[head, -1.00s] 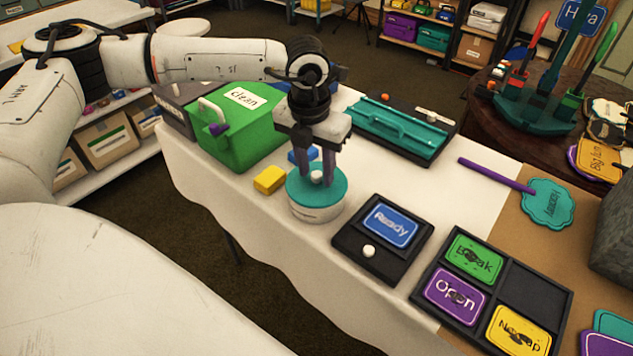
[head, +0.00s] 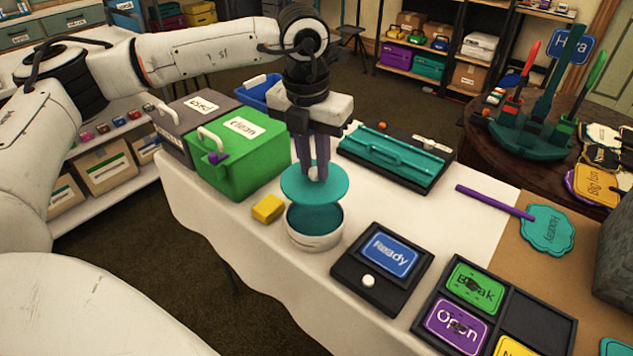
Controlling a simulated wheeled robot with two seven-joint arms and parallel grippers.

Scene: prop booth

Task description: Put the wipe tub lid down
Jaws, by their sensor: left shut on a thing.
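The wipe tub lid (head: 300,189) is a round teal disc with a small pale knob. My left gripper (head: 313,174) is shut on its knob and holds the lid in the air, roughly level. The wipe tub (head: 315,240) is white and round and stands on the white-covered table just below the lid. It is uncovered, its teal inside shows, and the lid hides part of its far rim. My right gripper is not in view.
A yellow block (head: 268,208) lies left of the tub. A green box marked "clean" (head: 240,155) stands behind it. A black "Ready" panel (head: 382,265) is at right and a teal tray (head: 395,158) behind. White cloth (head: 410,205) between them is bare.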

